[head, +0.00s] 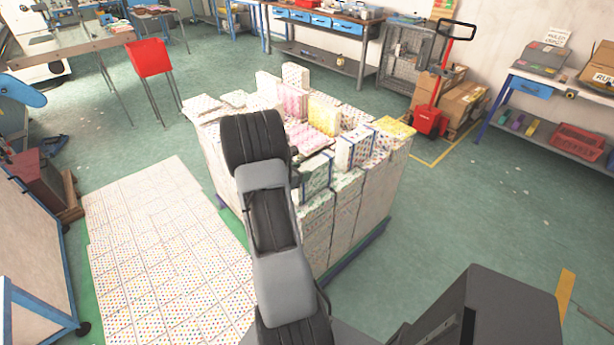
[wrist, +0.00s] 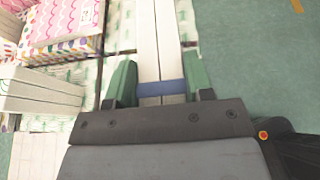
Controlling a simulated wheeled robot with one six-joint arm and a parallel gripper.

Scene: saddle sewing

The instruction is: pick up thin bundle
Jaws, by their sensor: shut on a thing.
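In the wrist view, a thin bundle (wrist: 158,45) of white slabs with a blue band around it stands between the two green fingers of my gripper (wrist: 159,78). The fingers are shut on its two sides, close to the band. The bundle runs from the finger area up to the top edge of the picture. In the head view my arm covers part of the stack, and I cannot clearly make out the fingers or their hold on the bundle there.
A block of stacked patterned packs (head: 340,220) stands on a pallet under my arm. In the wrist view, a pink-patterned pack (wrist: 62,22) and white packs (wrist: 42,92) lie left of the bundle. Green floor (wrist: 255,60) is clear on the right. A red pallet jack (head: 430,118) stands behind.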

